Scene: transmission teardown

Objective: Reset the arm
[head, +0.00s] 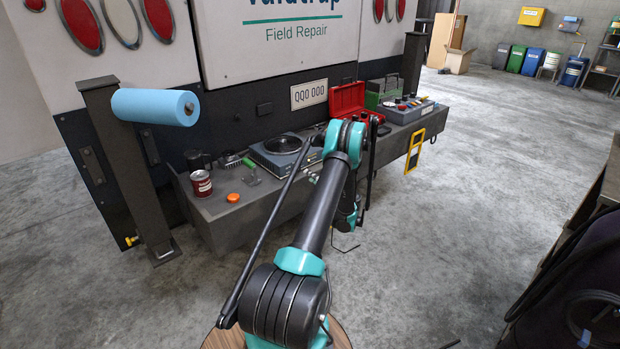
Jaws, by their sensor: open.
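My arm (322,220) rises from the round wooden-looking base at the bottom of the head view, up to a teal and black elbow (345,140). Past the elbow, a shorter part of it folds down behind the upper link (350,205). I cannot make out my gripper's fingers; the end of the arm is hidden behind my own links. A thin dark bent shape (345,243) shows below the folded part against the floor, and I cannot tell what it is. No object is visibly held.
A grey truck-bumper ledge (225,212) bears a red can (201,184), an orange cap (233,198), a blue-grey scale-like device (280,153), a red toolbox (346,102) and a grey control box (407,110). A post with a blue roll (155,107) stands left. Open concrete floor lies right; a dark bench edges the far right.

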